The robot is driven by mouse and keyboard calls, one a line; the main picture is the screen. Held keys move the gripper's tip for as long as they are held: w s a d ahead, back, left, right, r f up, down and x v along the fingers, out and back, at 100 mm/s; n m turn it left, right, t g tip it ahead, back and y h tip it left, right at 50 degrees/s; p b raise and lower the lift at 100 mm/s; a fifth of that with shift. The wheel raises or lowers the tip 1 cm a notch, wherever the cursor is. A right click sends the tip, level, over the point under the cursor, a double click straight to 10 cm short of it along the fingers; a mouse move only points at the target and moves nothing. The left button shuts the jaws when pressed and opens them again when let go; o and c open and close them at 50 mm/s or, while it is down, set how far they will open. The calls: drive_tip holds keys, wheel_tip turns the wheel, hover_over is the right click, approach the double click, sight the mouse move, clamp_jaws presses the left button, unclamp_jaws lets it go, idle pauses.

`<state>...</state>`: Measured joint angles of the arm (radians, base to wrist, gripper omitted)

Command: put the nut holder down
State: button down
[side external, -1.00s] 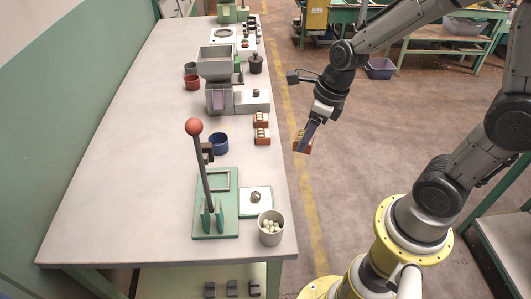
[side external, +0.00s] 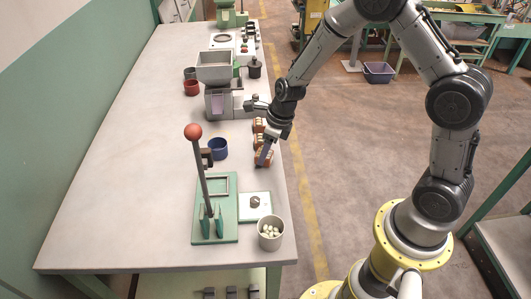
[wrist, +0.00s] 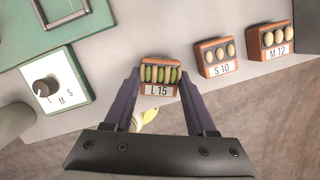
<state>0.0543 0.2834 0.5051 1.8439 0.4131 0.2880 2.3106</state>
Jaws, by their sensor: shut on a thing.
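The nut holder (wrist: 160,88) is an orange-brown block labelled "L 15" with a row of green and cream nuts on top. In the wrist view it sits between the purple fingers of my gripper (wrist: 159,77), which is shut on it. In the side view the held holder (side external: 262,160) is at the table's right edge, with my gripper (side external: 265,152) coming down on it from the upper right. I cannot tell whether its underside touches the table.
Two similar holders, "S 10" (wrist: 215,57) and "M 12" (wrist: 275,41), stand in line beside it. A dial plate (wrist: 56,88) and green lever press (side external: 230,190) are nearby. A cup of nuts (side external: 270,236) stands at the front corner. The table's left side is clear.

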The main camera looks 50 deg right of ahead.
drive_tip(key=shift+f, duration=0.5)
drive_tip(key=shift+f, duration=0.2)
drive_tip(key=shift+c, duration=1.1)
unclamp_jaws()
drive_tip(key=shift+r, duration=0.1)
